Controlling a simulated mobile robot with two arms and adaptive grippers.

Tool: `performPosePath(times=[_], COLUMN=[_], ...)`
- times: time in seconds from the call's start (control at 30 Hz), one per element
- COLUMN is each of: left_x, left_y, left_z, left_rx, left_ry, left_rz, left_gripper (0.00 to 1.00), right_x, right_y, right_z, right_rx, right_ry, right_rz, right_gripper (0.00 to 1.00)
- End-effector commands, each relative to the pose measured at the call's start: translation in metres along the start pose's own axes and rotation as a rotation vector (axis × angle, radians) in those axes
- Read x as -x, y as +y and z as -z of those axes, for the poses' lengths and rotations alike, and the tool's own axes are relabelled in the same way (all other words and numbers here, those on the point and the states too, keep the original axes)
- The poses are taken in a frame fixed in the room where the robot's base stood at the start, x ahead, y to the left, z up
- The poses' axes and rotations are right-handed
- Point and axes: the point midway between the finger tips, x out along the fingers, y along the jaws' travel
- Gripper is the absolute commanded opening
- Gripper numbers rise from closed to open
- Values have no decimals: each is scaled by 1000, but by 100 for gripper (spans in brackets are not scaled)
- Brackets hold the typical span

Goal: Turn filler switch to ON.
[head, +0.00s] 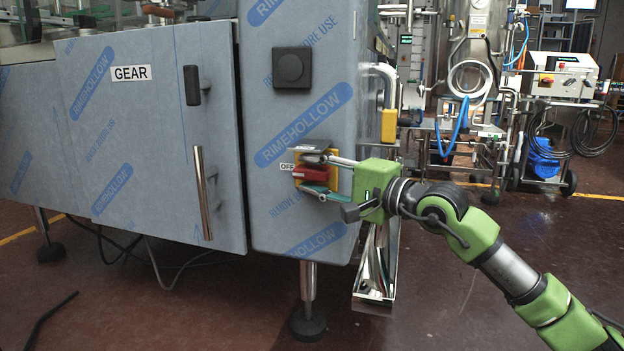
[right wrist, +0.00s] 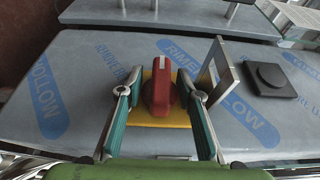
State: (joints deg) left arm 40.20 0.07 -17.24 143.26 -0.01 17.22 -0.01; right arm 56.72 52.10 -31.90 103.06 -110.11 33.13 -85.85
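The filler switch is a red rotary knob (head: 311,173) on a yellow plate (head: 333,179), on the film-wrapped side panel of the grey cabinet. Its handle lies roughly level, towards the OFF label (head: 287,167) at its left. My right gripper (head: 318,172) reaches in from the right with one finger above and one below the knob. In the right wrist view the red knob (right wrist: 158,92) stands between the two open fingers (right wrist: 160,97), with a visible gap on each side. The yellow plate (right wrist: 155,122) shows behind it. My left gripper is not in view.
A metal bracket (right wrist: 223,72) stands out close beside the switch. A black square fitting (head: 291,67) is higher on the panel. The GEAR door (head: 150,130) with its steel handle (head: 202,192) is at left. A yellow-ended metal pipe (head: 389,124) is right of the cabinet.

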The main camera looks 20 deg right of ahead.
Motion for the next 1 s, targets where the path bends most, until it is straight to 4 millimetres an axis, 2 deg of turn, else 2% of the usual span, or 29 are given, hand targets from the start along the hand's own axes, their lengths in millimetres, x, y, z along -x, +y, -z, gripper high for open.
performPosePath(times=[0.33, 0.37, 0.47, 0.5, 0.77, 1.0], left_x=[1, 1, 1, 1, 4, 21], left_y=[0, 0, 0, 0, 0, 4], left_z=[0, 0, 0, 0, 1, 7], left_rx=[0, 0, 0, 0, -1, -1], left_ry=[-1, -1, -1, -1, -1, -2], left_rz=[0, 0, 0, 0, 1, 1], left_gripper=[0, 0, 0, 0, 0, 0], right_x=[-4, -4, -4, -4, -4, -4], right_y=[-1, 0, 0, 0, 2, 6], right_z=[0, 0, 0, 0, 0, 0], right_rx=[0, 0, 0, 0, -4, -37], right_ry=[0, 0, 0, 0, -1, -1], right_rz=[0, 0, 0, 0, 8, 87], right_gripper=[33, 28, 2, 0, 0, 0])
